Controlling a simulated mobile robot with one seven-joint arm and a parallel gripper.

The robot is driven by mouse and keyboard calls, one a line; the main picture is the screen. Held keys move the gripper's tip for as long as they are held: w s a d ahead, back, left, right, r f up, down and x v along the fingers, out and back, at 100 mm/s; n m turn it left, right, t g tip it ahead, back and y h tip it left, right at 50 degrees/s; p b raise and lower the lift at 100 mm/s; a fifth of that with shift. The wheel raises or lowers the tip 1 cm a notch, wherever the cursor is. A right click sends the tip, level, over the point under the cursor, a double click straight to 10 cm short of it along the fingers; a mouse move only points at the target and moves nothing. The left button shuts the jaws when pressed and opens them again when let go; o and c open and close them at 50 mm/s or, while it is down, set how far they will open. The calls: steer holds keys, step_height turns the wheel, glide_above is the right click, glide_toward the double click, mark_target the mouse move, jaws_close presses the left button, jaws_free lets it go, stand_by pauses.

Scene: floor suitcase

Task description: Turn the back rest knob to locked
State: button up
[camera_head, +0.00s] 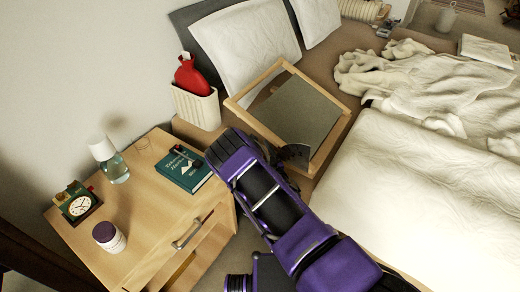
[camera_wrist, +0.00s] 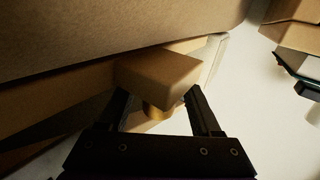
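The back rest (camera_head: 343,107) is a wooden frame with a grey panel, tilted at the head of the bed. In the wrist view a wooden, block-shaped knob (camera_wrist: 160,76) with a brass-coloured round part (camera_wrist: 156,111) sits beside the wooden frame bars (camera_wrist: 60,91). My gripper (camera_wrist: 157,95) is open, with one black finger on each side of the knob. I cannot tell whether either finger touches it. In the head view my gripper (camera_head: 296,154) is at the frame's lower edge and the knob is hidden. The lock marking does not show.
The bed (camera_head: 400,190) with a crumpled blanket (camera_head: 440,90) lies right of my arm. The nightstand (camera_head: 160,215) at left holds a book (camera_head: 185,168), a bottle (camera_head: 115,168), a clock (camera_head: 77,205) and a jar (camera_head: 109,237). A red hot-water bottle (camera_head: 191,76) stands in a white bin (camera_head: 197,107).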

jaws_close()
